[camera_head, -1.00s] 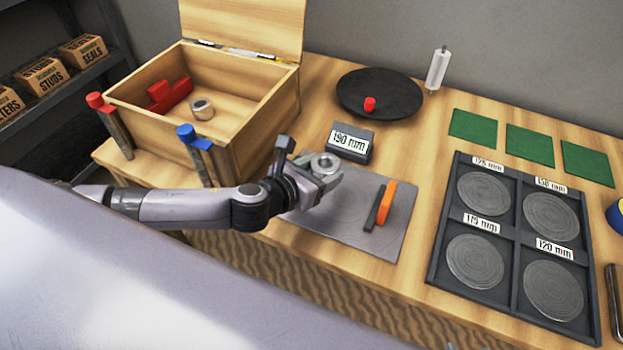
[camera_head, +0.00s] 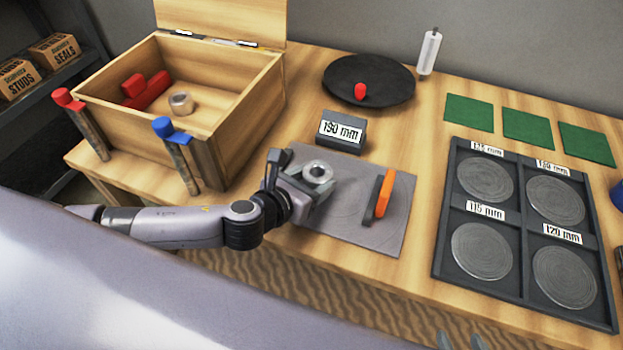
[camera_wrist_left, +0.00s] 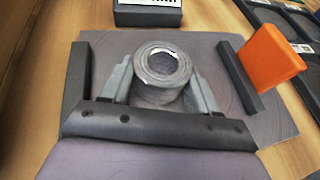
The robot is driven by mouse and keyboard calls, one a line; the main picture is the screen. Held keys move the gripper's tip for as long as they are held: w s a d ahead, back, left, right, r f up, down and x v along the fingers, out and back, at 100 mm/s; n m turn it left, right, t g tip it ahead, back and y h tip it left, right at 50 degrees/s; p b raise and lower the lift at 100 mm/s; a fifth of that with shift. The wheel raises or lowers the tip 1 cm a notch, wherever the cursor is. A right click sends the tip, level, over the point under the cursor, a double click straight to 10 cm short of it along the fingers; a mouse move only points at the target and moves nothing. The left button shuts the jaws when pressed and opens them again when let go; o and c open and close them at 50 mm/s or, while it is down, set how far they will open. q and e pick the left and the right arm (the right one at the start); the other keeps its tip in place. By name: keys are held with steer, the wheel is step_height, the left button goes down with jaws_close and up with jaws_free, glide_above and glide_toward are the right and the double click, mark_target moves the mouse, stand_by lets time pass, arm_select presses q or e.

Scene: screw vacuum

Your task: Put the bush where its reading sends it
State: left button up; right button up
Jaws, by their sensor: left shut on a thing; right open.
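The bush (camera_head: 317,172) is a grey metal ring, upright with its hole facing up. My left gripper (camera_head: 312,184) is shut on it, over the left part of a grey plate (camera_head: 338,230). In the left wrist view the bush (camera_wrist_left: 162,70) sits between the two fingers; whether it touches the plate is unclear. A dark display block (camera_head: 341,130) behind reads 130 mm or 190 mm; the middle digit is unclear. A dark tray (camera_head: 446,235) at right has four round recesses labelled 125, 130, 115 and 120 mm. My right gripper (camera_head: 461,343) barely shows at the bottom edge, open.
An orange piece beside a dark bar (camera_head: 384,192) stands on the plate. An open wooden box (camera_head: 240,120) holds red pieces and another ring (camera_head: 181,103). A black disc (camera_head: 392,80) with a red piece, a white cylinder (camera_head: 429,52) and green squares (camera_head: 528,128) lie behind.

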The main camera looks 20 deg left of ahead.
arm_select(q)
steer(key=shift+f, duration=0.1)
steer(key=o, duration=1.4)
steer(key=shift+s, duration=0.15)
steer(key=v, duration=1.1)
steer(key=shift+s+a+r, duration=0.1)
steer(key=shift+s+r, duration=0.2)
